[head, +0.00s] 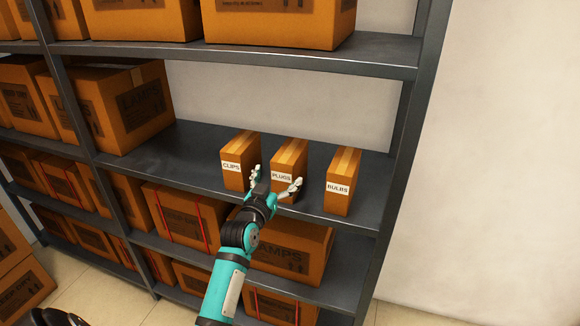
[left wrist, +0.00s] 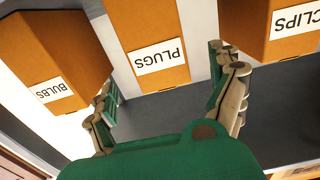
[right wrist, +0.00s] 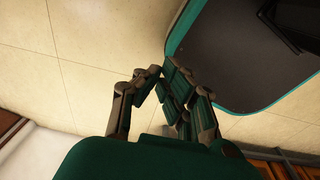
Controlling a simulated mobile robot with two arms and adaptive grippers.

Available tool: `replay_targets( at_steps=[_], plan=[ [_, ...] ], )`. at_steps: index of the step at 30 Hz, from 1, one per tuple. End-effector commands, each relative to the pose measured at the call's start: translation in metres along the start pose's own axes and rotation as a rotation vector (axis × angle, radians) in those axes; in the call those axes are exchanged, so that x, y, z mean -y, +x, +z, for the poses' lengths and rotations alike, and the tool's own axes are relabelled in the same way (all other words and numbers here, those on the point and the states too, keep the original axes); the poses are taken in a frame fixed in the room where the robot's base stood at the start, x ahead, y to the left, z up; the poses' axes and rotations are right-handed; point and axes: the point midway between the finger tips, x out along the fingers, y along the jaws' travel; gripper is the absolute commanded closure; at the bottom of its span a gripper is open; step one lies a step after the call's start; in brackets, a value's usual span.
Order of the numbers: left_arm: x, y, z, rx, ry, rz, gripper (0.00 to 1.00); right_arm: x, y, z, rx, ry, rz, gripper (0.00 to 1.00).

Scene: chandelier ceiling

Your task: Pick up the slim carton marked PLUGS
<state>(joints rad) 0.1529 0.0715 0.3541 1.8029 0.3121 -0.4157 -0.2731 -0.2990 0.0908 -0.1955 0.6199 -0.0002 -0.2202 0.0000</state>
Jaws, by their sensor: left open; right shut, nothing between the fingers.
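The slim carton marked PLUGS (head: 288,158) stands upright on the middle shelf, between the carton marked CLIPS (head: 238,162) and the carton marked BULBS (head: 341,182). My left gripper (head: 276,187) is open in front of the PLUGS carton, with its fingers spread to either side of the label. In the left wrist view the PLUGS carton (left wrist: 150,40) appears upside down between and beyond the open fingers, with nothing held. My right gripper (right wrist: 165,88) shows only in the right wrist view. It is shut and empty, above the floor.
The grey shelf (head: 190,152) has free room left of and behind the slim cartons. A large LAMPS box (head: 138,108) stands further left. Boxes fill the shelf below, and a shelf board (head: 370,52) runs above. A metal upright (head: 402,160) stands right of BULBS.

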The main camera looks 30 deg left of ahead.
Motion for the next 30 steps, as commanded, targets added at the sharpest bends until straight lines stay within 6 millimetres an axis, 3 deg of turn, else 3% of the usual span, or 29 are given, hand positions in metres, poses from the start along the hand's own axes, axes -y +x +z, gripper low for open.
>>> replay_targets(
  at_steps=[3,9,21,30],
  plan=[
    [0.0,0.02,-0.002,0.0,0.0,0.0,0.08,0.008,-0.006,-0.002,-0.002,0.002,-0.01,1.0],
    [0.0,0.033,0.0,0.0,0.0,0.0,0.08,0.017,-0.008,-0.004,-0.004,0.002,-0.021,1.0],
    [0.002,0.079,0.003,0.001,0.0,0.001,0.08,0.011,-0.024,-0.004,-0.002,-0.001,-0.014,1.0],
    [0.002,0.084,0.004,0.001,0.001,0.001,0.08,0.007,-0.024,-0.003,-0.001,0.0,-0.009,1.0]
  ],
)
